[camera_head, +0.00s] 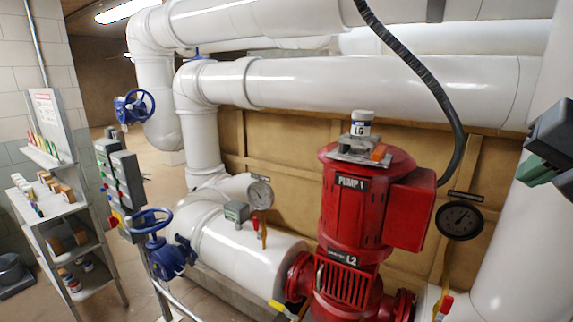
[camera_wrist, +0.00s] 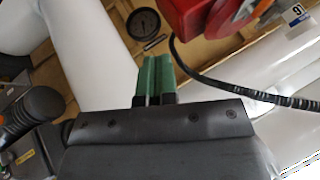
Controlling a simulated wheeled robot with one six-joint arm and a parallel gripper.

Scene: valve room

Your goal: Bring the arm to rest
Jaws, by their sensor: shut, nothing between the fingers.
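My gripper (camera_head: 541,172) shows at the right edge of the head view, with a dark body and green fingers. It hangs in the air in front of a thick white vertical pipe. In the wrist view the two green fingers (camera_wrist: 154,76) lie side by side, shut with nothing between them. Most of my arm is outside the head view.
Red pump (camera_head: 350,215) stands left of my gripper, with a small jar (camera_head: 361,123) on top. A black hose (camera_head: 425,75) arcs beside it. A dark gauge (camera_head: 460,220) sits below left of the gripper. White pipes (camera_head: 380,85) run behind; a shelf rack (camera_head: 60,215) stands far left.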

